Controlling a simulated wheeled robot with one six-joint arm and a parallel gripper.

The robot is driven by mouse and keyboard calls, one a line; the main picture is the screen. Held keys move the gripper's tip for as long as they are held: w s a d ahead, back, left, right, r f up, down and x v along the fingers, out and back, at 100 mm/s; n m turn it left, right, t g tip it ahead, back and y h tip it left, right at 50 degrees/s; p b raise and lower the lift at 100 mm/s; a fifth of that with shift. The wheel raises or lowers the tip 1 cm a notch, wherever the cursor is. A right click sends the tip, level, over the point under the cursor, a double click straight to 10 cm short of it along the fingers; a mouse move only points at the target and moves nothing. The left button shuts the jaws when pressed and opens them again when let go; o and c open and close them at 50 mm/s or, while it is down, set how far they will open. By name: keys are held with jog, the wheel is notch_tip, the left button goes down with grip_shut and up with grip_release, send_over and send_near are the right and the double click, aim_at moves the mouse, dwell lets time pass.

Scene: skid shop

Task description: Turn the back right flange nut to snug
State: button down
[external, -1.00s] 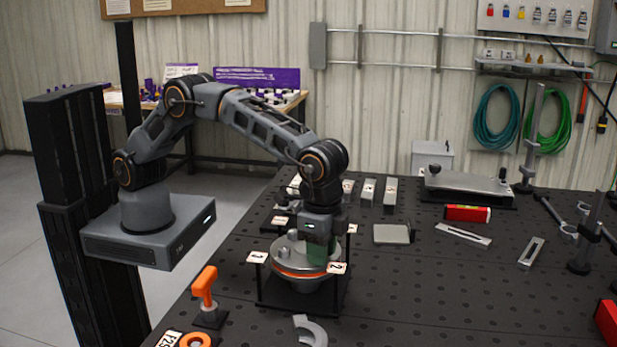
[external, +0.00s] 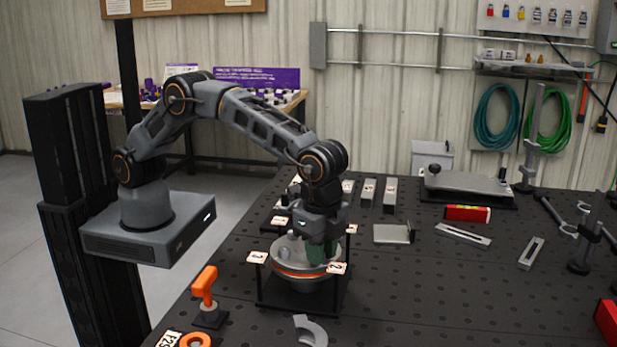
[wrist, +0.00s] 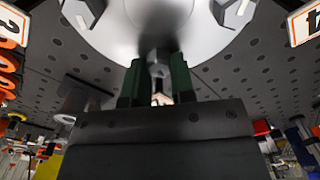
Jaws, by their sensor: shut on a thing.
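The round silver flange (external: 290,253) with an orange band sits on a black stand on the bench. My gripper (external: 318,258) points down over the flange's right part, toward the back. In the wrist view its green fingers (wrist: 160,82) are shut on a hex nut (wrist: 158,62), taken to be the back right flange nut. The nut is mostly hidden between the fingers; how tight it sits cannot be seen. Two other nuts show near the flange's rim in the wrist view, one at left (wrist: 82,10) and one at right (wrist: 234,10).
Numbered cards stand around the flange, one at front right (external: 336,268) and one at left (external: 257,257). An orange-handled tool (external: 206,287) stands at front left. A grey plate (external: 392,234) lies to the right.

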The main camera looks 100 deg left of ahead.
jog(key=shift+d+r+m, duration=0.1)
jog(key=shift+m, duration=2.2)
jog(key=c, duration=1)
grip_release()
jog(key=shift+o, duration=0.2)
notch_tip(320, 180, up, 14)
